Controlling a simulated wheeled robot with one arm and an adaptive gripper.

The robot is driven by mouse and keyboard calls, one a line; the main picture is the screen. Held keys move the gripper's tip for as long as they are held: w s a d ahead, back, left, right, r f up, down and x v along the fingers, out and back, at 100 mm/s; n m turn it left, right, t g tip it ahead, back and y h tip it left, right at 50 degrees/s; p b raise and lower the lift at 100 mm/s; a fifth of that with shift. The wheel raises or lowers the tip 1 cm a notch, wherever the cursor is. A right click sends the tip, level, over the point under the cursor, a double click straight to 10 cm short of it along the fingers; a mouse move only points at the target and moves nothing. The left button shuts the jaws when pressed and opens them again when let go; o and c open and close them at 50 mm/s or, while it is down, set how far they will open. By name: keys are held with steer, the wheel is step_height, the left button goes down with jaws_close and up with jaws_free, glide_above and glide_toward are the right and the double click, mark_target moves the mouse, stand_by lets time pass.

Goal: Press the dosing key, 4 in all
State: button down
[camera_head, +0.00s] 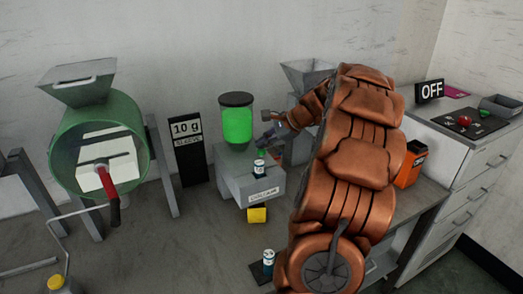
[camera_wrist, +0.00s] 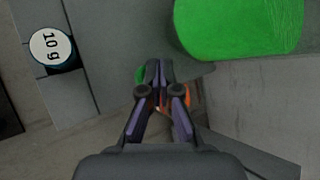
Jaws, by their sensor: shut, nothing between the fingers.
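The dosing unit is a grey box (camera_head: 232,180) with a green-filled cylinder (camera_head: 237,124) at its back. A small green piece, likely the dosing key (camera_head: 262,153), shows just below my gripper (camera_head: 266,141). In the wrist view a green edge (camera_wrist: 140,74) shows beside the fingertips and is mostly hidden behind them. My gripper (camera_wrist: 159,68) is shut and empty, its tips over or at this green piece; I cannot tell whether they touch. A small labelled cup (camera_head: 260,168) stands on the front of the unit. In the wrist view its top (camera_wrist: 52,47) reads "10 g".
A black sign (camera_head: 188,130) reads "10 g". A yellow block (camera_head: 257,215) sits at the unit's front. Another small cup (camera_head: 268,260) stands on the bench nearer me. A green drum (camera_head: 100,130) with a hopper stands at left. An "OFF" sign (camera_head: 430,90) is at right.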

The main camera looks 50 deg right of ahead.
mark_target(263, 150)
steer(key=shift+f, duration=0.55)
stand_by(0.5)
stand_by(0.4)
steer(key=shift+r+p, duration=0.7)
steer(key=shift+r, duration=0.35)
steer(key=shift+r+p, duration=1.85)
steer(key=shift+r, duration=0.7)
steer(key=shift+a, duration=0.1)
